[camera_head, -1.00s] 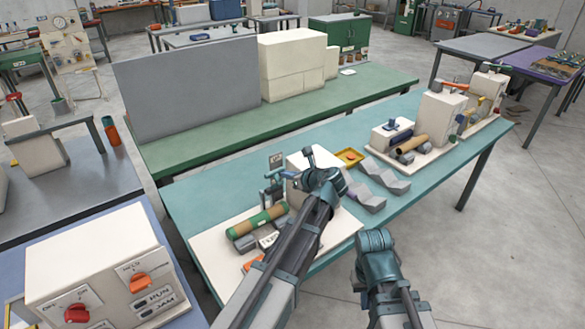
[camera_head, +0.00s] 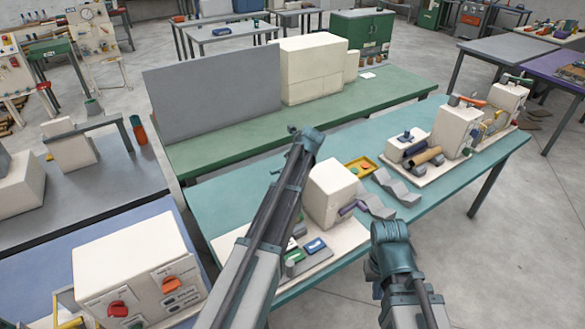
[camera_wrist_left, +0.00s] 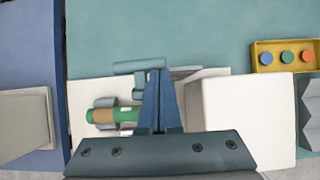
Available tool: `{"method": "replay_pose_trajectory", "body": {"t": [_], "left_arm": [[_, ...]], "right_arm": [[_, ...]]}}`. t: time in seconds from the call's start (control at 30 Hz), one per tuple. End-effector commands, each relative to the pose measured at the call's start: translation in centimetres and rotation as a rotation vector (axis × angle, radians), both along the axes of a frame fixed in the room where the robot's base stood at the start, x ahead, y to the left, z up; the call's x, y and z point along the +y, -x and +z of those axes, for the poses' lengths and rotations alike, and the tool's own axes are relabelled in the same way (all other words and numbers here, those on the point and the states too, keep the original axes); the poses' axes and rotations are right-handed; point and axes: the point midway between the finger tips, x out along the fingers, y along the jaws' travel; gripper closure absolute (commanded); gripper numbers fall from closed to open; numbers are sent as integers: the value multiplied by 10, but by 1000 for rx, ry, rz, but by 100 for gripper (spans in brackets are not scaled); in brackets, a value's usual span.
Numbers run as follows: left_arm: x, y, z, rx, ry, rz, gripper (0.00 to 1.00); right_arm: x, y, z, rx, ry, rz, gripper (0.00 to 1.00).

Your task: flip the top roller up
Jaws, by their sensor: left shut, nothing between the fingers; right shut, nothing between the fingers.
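In the left wrist view, the winder's green tube with a brown band (camera_wrist_left: 102,116) lies between grey-blue rollers (camera_wrist_left: 106,102) on a white base. A teal cylinder (camera_wrist_left: 137,67), apparently the top roller, lies crosswise beyond it. My left gripper (camera_wrist_left: 160,72) is shut and empty, pointing down over the base. Its tips overlap the cylinder's right end in this view; I cannot tell whether they touch. In the head view, my left arm hides the tube, the roller and the left fingers. My right gripper (camera_head: 378,262) is shut at the lower right, in front of the table, its fingertips hard to make out.
The winder's white housing (camera_head: 330,192) stands right of my left arm. A control box with red knobs (camera_head: 137,264) is at the left.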

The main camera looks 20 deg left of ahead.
Motion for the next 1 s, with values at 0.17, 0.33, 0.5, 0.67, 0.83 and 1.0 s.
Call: {"method": "replay_pose_trajectory", "body": {"t": [0.17,0.33,0.5,0.67,0.83,1.0], "left_arm": [[4,-3,0,-1,-2,1,100],[5,-4,0,-2,-3,1,100],[6,-4,1,-2,-3,1,100],[6,-4,1,-2,-3,1,100],[3,-2,6,-2,-3,1,100],[-6,2,20,-1,-3,-1,100]], "right_arm": [[0,0,0,0,0,0,100],[0,0,0,0,0,0,100],[0,0,0,0,0,0,100],[0,0,0,0,0,0,100],[0,0,5,0,0,-1,100],[0,0,20,0,-1,-4,100]]}}
